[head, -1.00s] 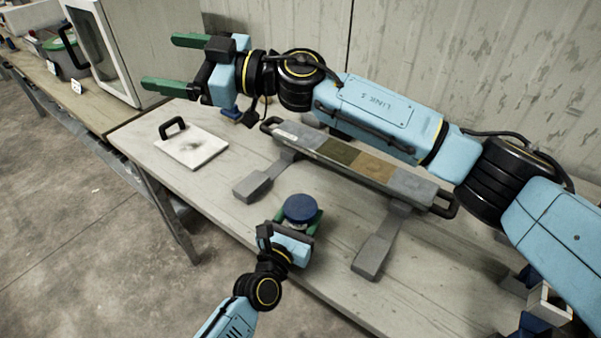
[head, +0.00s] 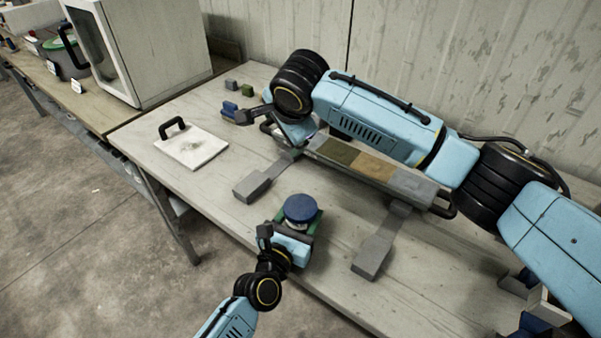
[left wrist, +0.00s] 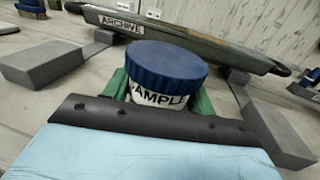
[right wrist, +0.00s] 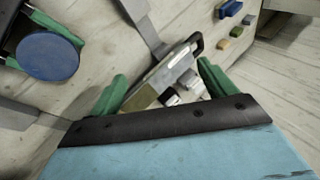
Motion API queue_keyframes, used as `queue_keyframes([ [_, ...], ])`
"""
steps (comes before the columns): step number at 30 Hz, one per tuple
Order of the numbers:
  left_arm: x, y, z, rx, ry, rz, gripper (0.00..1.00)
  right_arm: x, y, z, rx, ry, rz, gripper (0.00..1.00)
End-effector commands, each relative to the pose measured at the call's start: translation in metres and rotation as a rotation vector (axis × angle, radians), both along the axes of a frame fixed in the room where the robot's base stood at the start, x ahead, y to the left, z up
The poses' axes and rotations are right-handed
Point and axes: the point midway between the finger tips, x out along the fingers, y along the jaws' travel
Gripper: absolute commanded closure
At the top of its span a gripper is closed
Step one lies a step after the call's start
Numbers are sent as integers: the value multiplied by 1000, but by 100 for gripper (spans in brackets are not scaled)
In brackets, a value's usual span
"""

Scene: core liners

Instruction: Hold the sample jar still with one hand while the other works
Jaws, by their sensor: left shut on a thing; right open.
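The sample jar (head: 299,211) stands at the table's near edge, with a blue lid and a white label reading "SAMPLE" in the left wrist view (left wrist: 158,97). My left gripper (head: 297,222) is shut around it, one green finger on each side. The jar's blue lid also shows at upper left in the right wrist view (right wrist: 48,57). My right gripper (right wrist: 165,88) is open, its green fingers apart above the handled end of the core tray (right wrist: 165,75). In the head view its fingers are hidden around the tray's far left end.
The long core tray (head: 400,182), with brown and grey sections, stands on grey feet behind the jar. A white plate (head: 190,148) with a black handle lies left. Small blocks (head: 247,90) sit at the back. A cabinet (head: 150,50) stands far left.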

Motion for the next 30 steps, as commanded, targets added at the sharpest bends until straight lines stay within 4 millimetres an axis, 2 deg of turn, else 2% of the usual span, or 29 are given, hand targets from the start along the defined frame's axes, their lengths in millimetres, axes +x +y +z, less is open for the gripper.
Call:
queue_keyframes([
  [3, 0, 0, 0, 0, 1, 0, 100, -37, -13, -20, -55, 228, -51, 17],
  [6, 0, 0, 0, 0, 1, 0, 100, -64, -23, -28, -104, 375, -73, 17],
  [9, 0, 0, 0, 0, 1, 0, 100, -83, -30, -31, -143, 478, -82, 17],
  [12, 0, 0, 0, 0, 1, 0, 100, -94, -34, -32, -167, 534, -86, 17],
  [17, 0, 0, 0, 0, 1, 0, 100, -99, -37, -43, -178, 563, -88, 17],
  [24, 0, 0, 0, 0, 0, 0, 100, -99, -37, -80, -178, 560, -89, 17],
  [30, 0, 0, 0, 0, 1, 0, 100, -98, -37, -104, -178, 559, -89, 17],
])
